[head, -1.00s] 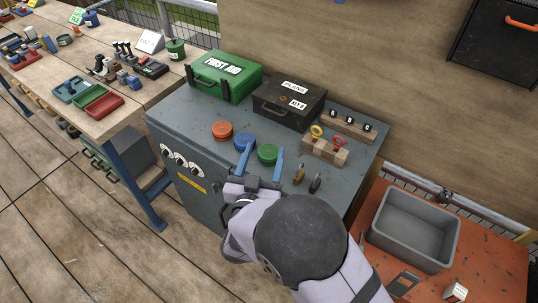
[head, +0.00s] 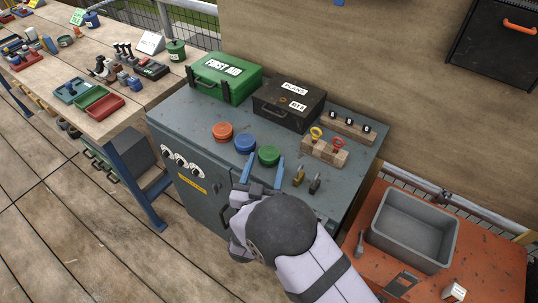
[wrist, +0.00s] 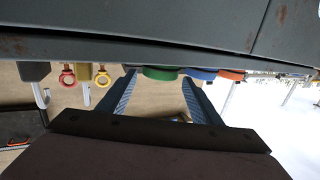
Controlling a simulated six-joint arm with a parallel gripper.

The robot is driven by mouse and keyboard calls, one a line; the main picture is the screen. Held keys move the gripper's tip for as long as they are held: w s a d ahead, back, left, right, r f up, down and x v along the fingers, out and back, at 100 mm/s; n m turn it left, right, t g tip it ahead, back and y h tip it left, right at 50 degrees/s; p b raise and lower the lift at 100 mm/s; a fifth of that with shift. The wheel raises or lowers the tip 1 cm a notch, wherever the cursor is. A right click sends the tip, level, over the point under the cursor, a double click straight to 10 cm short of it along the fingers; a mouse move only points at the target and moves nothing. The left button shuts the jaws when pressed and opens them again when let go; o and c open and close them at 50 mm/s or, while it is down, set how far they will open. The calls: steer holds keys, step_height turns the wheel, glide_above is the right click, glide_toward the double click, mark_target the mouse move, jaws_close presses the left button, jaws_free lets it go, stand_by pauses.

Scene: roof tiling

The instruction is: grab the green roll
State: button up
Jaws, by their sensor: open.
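The green roll (head: 268,154) sits on the grey cabinet top (head: 205,125), nearest me in a row with the blue roll (head: 245,142) and the orange roll (head: 222,130). My gripper (head: 266,160) is open and empty at the cabinet's front edge. Its two blue fingers point toward the green roll, one to each side of it. In the wrist view, which looks upside down, the green roll (wrist: 162,73) shows between the fingertips (wrist: 158,76), with the blue roll just beyond one finger. I cannot tell whether the tips reach alongside it.
Two padlocks (head: 299,176) stand right of the green roll, near a wooden block with yellow and red rings (head: 325,151). Behind are a green first aid box (head: 226,77) and a black case (head: 289,104). A grey bin (head: 412,230) stands on the orange surface at right.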

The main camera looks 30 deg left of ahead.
mark_target(271, 146)
steer(key=shift+f+p+x, duration=0.2)
steer(key=shift+p+x, duration=0.6)
steer(key=shift+x, duration=1.65)
steer(key=shift+c, duration=0.4)
steer(key=c, duration=0.8)
